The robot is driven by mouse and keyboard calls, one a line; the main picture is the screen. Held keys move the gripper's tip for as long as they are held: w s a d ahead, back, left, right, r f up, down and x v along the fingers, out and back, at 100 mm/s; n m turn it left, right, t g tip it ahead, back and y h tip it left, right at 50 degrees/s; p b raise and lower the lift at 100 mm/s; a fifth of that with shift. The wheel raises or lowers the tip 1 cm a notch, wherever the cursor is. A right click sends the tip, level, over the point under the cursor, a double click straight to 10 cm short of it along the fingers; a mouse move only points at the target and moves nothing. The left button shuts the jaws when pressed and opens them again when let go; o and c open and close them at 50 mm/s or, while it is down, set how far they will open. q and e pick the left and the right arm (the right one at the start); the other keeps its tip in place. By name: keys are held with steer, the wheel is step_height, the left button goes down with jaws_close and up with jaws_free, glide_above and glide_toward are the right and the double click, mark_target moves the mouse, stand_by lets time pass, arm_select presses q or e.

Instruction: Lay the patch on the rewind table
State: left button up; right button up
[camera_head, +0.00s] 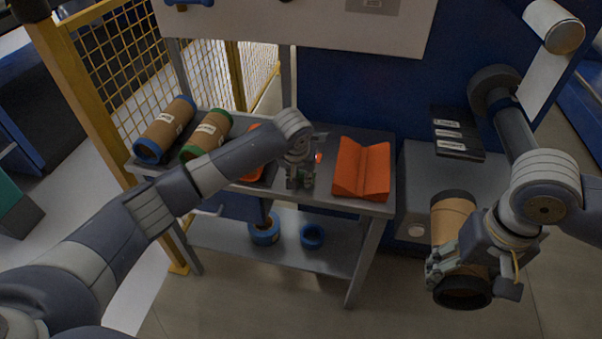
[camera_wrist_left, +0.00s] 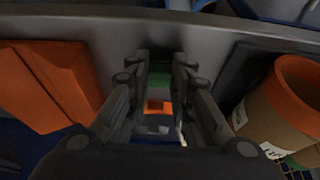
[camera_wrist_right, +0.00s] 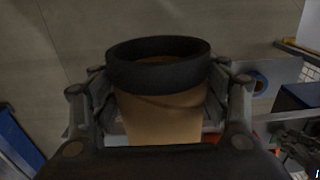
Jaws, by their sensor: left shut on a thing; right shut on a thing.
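I cannot clearly identify the patch. My right gripper (camera_head: 470,268) is shut on a brown roll (camera_head: 453,222) with black ends, held tilted off the table at the right. The right wrist view shows this roll (camera_wrist_right: 165,118) between the fingers.
A blue-ended roll (camera_head: 166,130) and a green-ended roll (camera_head: 207,136) lie at left. Blue rings (camera_head: 312,236) are on the lower shelf. Labelled black strips (camera_head: 458,133) lie on a grey cabinet.

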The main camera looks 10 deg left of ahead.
arm_select(q)
steer(key=shift+f, duration=0.15)
steer(key=shift+f, duration=0.45)
steer(key=o, duration=0.7)
steer(key=shift+r, duration=0.1)
steer(key=shift+r, duration=0.3)
steer(key=v, duration=1.2)
steer(key=shift+r, duration=0.25)
